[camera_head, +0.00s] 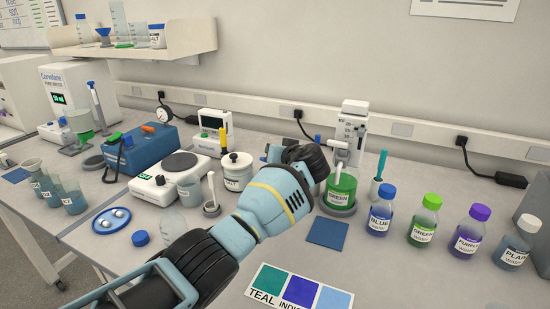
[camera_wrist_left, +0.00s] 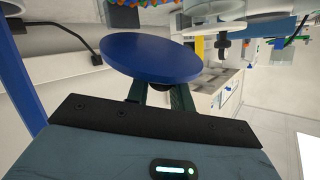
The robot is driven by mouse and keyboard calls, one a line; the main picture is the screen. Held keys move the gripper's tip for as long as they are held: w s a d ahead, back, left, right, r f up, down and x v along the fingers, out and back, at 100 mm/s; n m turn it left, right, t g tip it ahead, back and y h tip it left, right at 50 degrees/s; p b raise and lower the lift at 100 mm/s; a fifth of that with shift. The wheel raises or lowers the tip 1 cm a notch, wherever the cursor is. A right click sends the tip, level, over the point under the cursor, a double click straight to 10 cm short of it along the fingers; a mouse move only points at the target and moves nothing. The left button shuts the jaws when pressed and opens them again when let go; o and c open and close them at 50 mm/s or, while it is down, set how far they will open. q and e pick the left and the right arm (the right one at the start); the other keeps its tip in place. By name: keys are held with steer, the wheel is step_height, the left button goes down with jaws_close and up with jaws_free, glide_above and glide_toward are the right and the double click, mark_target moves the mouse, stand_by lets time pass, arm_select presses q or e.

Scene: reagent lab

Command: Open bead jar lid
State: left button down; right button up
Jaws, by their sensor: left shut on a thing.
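In the left wrist view my left gripper (camera_wrist_left: 165,92) is shut on a round dark blue lid (camera_wrist_left: 150,55). The lid's broad face shows, held at the ends of the fingers. Multicoloured beads (camera_wrist_left: 150,3) show at the top edge of that view, beyond the lid; most of their jar is out of frame. My right gripper is not in view.
A white labelled jar (camera_head: 237,172) stands left of my wrist, and a green beaker (camera_head: 341,189) stands right of it. A hotplate (camera_head: 180,162) is at left. A colour card (camera_head: 301,290) lies in front.

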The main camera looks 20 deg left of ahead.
arm_select(q)
steer(key=shift+w+r+m+g+b, duration=0.15)
steer(key=shift+w+m+g+b, duration=0.15)
steer(key=shift+w+m+g, duration=0.15)
steer(key=shift+r+g, duration=0.1)
steer(key=shift+g, duration=0.15)
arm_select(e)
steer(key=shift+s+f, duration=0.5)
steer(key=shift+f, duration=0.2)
arm_select(q)
steer(key=shift+r, duration=0.1)
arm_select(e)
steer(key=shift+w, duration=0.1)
